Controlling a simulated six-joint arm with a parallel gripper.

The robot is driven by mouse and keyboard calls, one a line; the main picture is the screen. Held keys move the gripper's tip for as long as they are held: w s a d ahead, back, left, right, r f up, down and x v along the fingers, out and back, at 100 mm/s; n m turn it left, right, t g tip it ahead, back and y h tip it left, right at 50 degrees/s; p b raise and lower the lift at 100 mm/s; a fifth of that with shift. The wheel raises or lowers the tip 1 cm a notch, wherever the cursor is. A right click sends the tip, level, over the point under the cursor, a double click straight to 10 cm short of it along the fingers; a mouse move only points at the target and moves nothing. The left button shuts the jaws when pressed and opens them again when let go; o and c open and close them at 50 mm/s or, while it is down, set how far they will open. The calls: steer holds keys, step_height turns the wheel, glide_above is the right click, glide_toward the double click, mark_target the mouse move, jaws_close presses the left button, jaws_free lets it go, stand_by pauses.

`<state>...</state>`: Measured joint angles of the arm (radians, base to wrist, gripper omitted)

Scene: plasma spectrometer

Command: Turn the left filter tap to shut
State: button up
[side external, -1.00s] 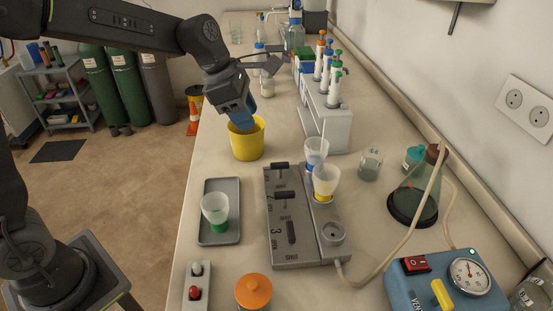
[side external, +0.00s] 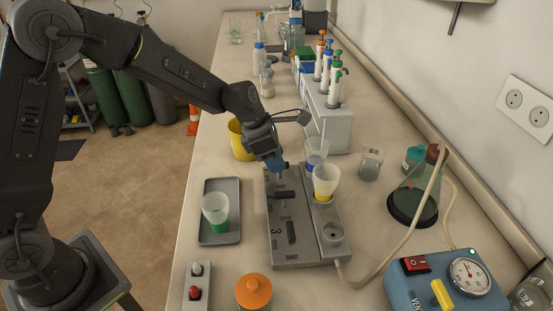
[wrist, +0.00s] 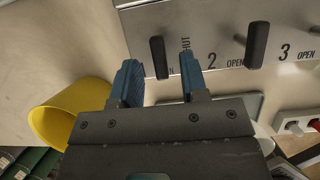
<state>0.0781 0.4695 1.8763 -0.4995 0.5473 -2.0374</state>
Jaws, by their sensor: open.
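The grey filter manifold (side external: 277,252) lies on the bench with three dark lever taps. The left filter tap, tap 1 (wrist: 159,57), is the farthest in the side view, mostly hidden by my gripper (side external: 277,162). Its lever points across the block, like tap 2 (side external: 284,195).
Filter cups (side external: 326,180) stand along the manifold's right side. A yellow bucket (wrist: 65,115) stands beyond its far end. A tray (side external: 221,239) with a green-bottomed cup is at left. A flask (side external: 414,202), hose and blue pump (side external: 447,285) stand at right.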

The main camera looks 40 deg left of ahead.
steer(key=shift+w+d+f, duration=0.15)
steer(key=shift+f, duration=0.3)
jaws_close()
